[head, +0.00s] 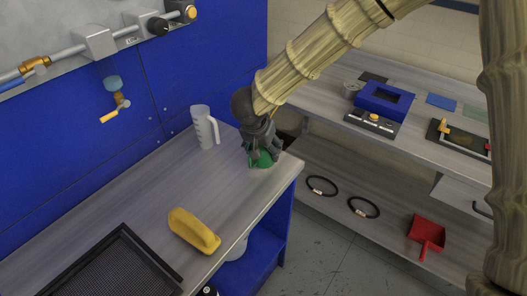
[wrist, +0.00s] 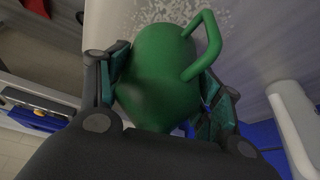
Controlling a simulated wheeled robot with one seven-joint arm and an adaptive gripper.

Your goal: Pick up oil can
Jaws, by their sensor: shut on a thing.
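The oil can (wrist: 158,80) is green and rounded, with a handle loop at the upper right in the wrist view. My gripper (wrist: 165,95) is shut on it, with one finger on each side of its body. In the head view my gripper (head: 261,150) points down at the right end of the grey bench, and the green oil can (head: 263,159) shows between and below the fingers, partly hidden. I cannot tell whether the can touches the bench top.
A white measuring jug (head: 205,128) stands just left of my gripper. A blue wall (head: 165,70) rises behind. A second bench (head: 335,118) stands to the right.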

